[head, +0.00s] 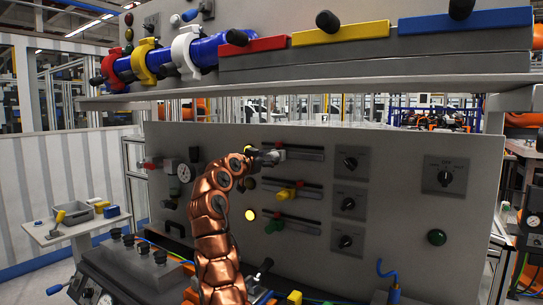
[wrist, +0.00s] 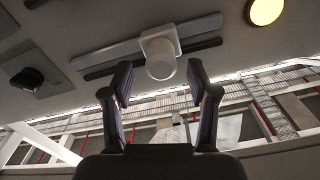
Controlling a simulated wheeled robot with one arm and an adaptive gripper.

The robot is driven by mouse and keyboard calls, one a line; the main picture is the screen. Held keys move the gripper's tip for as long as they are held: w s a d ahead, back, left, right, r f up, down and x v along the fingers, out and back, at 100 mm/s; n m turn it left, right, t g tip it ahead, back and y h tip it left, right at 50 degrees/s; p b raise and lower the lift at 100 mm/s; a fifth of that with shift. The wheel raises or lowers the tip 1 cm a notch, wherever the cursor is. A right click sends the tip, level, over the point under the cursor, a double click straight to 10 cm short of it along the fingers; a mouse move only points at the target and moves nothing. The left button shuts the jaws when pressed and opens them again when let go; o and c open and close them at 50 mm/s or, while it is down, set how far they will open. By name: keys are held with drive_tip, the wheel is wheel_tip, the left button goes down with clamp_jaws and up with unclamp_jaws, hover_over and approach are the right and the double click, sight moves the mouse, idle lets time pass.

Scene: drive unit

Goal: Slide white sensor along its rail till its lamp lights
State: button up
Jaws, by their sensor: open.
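The white sensor (wrist: 160,55) sits on its dark rail (wrist: 100,62) in the wrist view, near the middle of the rail. Its round end faces my gripper (wrist: 160,82), which is open with a finger on either side and a gap to each. In the head view the sensor (head: 279,150) is partly hidden by my gripper (head: 268,157) at the top rail of the grey panel. The lamp (wrist: 265,11) in line with this rail glows pale yellow. It also shows in the head view (head: 248,149), partly covered by my arm.
Below are a yellow sensor (head: 284,194) with a dark lamp (head: 250,184) and a green sensor (head: 274,227) with a lit lamp (head: 250,215). Black knobs (head: 349,162) stand right of the rails. A shelf (head: 330,92) overhangs the panel.

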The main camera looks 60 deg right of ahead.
drive_tip(key=shift+w+d+p, duration=0.1)
drive_tip(key=shift+d+p, duration=0.6)
drive_tip(key=shift+d, duration=1.3)
drive_tip(key=shift+c, duration=0.4)
clamp_jaws()
